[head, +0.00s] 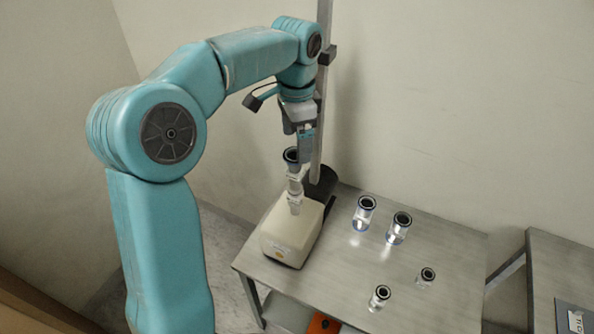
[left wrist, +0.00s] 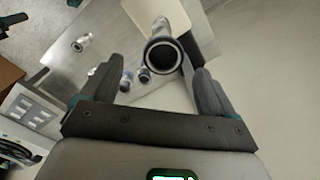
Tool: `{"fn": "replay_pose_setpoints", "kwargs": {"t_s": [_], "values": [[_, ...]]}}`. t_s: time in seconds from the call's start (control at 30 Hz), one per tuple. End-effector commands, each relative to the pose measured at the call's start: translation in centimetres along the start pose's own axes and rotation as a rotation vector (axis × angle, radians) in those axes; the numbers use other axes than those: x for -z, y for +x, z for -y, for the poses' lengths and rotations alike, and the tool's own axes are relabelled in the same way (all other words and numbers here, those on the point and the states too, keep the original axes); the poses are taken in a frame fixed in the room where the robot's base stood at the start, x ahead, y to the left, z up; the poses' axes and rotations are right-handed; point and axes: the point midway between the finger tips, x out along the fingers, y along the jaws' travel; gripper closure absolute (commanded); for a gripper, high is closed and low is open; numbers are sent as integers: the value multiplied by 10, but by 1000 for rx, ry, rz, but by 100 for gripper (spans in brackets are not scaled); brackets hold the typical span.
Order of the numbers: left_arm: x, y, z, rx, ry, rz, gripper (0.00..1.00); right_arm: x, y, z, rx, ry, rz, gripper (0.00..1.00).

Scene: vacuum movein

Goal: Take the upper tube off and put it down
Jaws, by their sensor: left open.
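The upper tube (head: 292,157) is a clear tube with a black ring at its open top. It stands upright in a stack above the beige box-shaped device (head: 290,238), with a clear lower piece (head: 295,196) beneath it. My left gripper (head: 304,152) points down at the tube's top end. In the left wrist view the tube's open black-ringed end (left wrist: 163,56) faces the camera between the spread fingers, nearer the right finger (left wrist: 208,92) than the left finger (left wrist: 97,82). The left gripper is open and holds nothing. My right gripper is out of view.
Several black-ringed clear vessels stand on the grey table (head: 440,245): two larger ones (head: 364,213) (head: 398,228) and two smaller ones (head: 380,297) (head: 426,277). A vertical metal post (head: 322,110) rises just behind the device.

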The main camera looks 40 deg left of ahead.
Motion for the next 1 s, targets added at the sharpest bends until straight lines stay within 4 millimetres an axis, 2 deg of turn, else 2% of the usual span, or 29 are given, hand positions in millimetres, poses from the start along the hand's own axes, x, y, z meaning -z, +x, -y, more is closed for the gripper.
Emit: {"fn": "replay_pose_setpoints", "kwargs": {"t_s": [0.03,0.1,0.37,0.63,0.73,0.93,0.97,1.0], "values": [[-1,13,-1,-3,1,4,12,0,2,-1,0,0,0,57],[-1,26,-1,-3,0,3,12,0,2,-1,0,0,0,57],[1,48,-1,-2,0,2,12,0,2,0,0,0,-1,57],[-2,89,0,-2,1,4,12,0,-2,1,0,0,-1,57],[-1,96,1,-1,1,2,12,0,-3,1,0,0,-1,57],[-1,96,1,0,1,1,12,0,-2,1,0,0,-1,57],[-1,96,1,0,1,1,18,0,-2,1,0,0,-1,57],[-1,96,1,0,1,1,31,0,-2,1,0,0,-1,57]]}}
